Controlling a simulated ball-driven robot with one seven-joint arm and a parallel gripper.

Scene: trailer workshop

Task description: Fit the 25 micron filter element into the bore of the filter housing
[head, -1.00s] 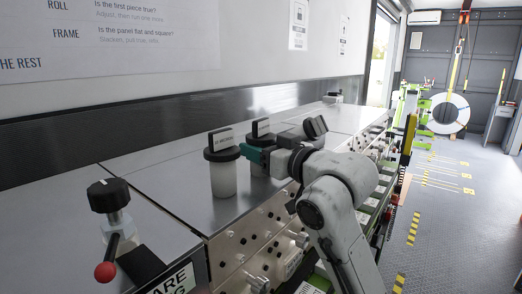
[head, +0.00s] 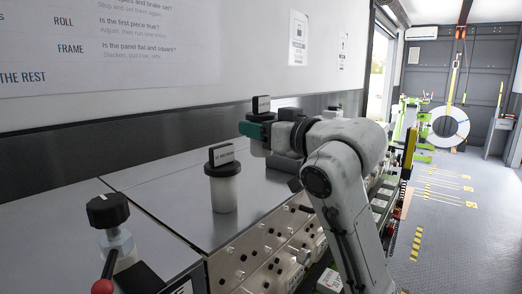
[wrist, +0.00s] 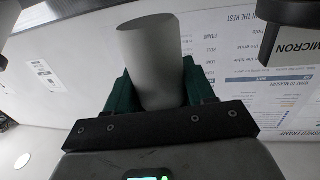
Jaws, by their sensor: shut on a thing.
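My gripper (head: 256,131), with teal fingers, is shut on a filter element. The element's black upright tag (head: 261,104) rises above the fingers. In the wrist view its plain grey cylinder (wrist: 150,62) stands between the two teal fingers. I cannot read the micron figure on its tag. A second element (head: 224,192), with a white body, black cap and labelled tag, stands upright on the bench, left of and below my gripper. Its figure is too small to read. I cannot make out the housing's bore in these views; the arm hides part of the bench behind it.
A black-topped fitting (head: 108,212) with a red ball lever (head: 103,286) stands at the bench's near left. The steel bench top (head: 165,185) between it and the white element is clear. A wall board (head: 130,50) stands behind the bench. The aisle floor (head: 440,235) is open at right.

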